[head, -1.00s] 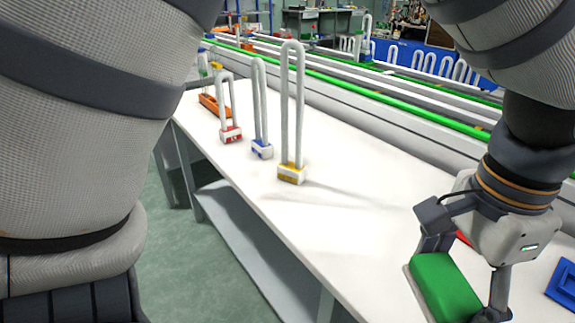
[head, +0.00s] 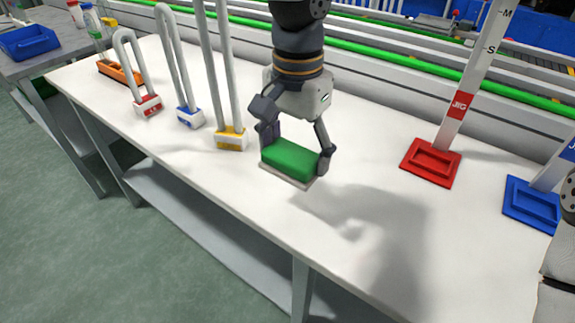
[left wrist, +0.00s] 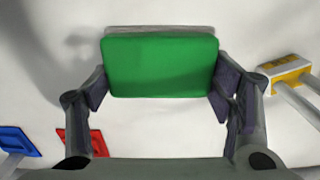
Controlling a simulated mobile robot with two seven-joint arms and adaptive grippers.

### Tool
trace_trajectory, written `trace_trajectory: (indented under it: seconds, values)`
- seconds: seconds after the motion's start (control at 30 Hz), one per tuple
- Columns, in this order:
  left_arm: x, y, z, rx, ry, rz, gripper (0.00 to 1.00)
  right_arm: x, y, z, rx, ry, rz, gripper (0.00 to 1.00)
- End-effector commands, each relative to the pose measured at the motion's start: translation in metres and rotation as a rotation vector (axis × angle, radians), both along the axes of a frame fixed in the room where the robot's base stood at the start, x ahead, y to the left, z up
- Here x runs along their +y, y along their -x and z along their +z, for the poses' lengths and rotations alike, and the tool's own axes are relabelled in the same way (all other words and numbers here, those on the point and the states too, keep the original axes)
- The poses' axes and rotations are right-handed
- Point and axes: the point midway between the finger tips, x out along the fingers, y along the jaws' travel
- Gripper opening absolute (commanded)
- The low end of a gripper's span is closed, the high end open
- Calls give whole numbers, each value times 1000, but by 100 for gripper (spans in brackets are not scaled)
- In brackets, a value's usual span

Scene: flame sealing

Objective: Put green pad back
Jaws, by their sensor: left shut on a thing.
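The green pad (head: 291,158) is a green block on a thin pale base. My left gripper (head: 293,160) is shut on it, with one finger at each end. In the head view the pad is over the white table (head: 370,150), just right of the yellow-based loop; I cannot tell whether it touches the table. In the left wrist view the green pad (left wrist: 160,66) lies between the two fingers of my left gripper (left wrist: 160,90). Part of my right arm shows at the right edge of the head view, but its gripper is out of view.
Loops with yellow (head: 231,139), blue (head: 189,118) and red (head: 148,106) bases stand left of the pad. An orange tray (head: 120,73) lies farther left. A red jig (head: 431,163) and a blue jig (head: 532,204) stand to the right. The table's front middle is clear.

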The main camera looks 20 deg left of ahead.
Motion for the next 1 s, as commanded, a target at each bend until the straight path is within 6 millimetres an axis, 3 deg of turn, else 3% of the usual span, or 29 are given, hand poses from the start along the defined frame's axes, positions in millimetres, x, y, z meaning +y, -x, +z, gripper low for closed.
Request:
trace_trajectory:
  seconds: [0.03,0.1,0.33,0.5,0.83,0.87,0.93,1.0]
  values:
    - [4,-6,-20,17,1,0,48,0,6,-6,23,0,0,0]
    - [10,-15,-32,14,1,-1,48,0,9,-9,32,0,0,0]
    - [21,-30,-50,8,0,-1,48,0,13,-13,46,0,0,0]
    - [21,-30,-79,6,0,-3,48,0,15,-15,54,0,0,0]
    - [20,-31,-81,1,1,-3,48,0,14,-14,51,0,0,0]
    - [20,-31,-82,1,1,-3,77,0,14,-14,51,0,0,0]
    - [20,-31,-81,1,1,-3,93,0,14,-14,51,0,0,0]
    - [21,-31,-81,1,1,-3,94,0,14,-14,51,0,0,0]
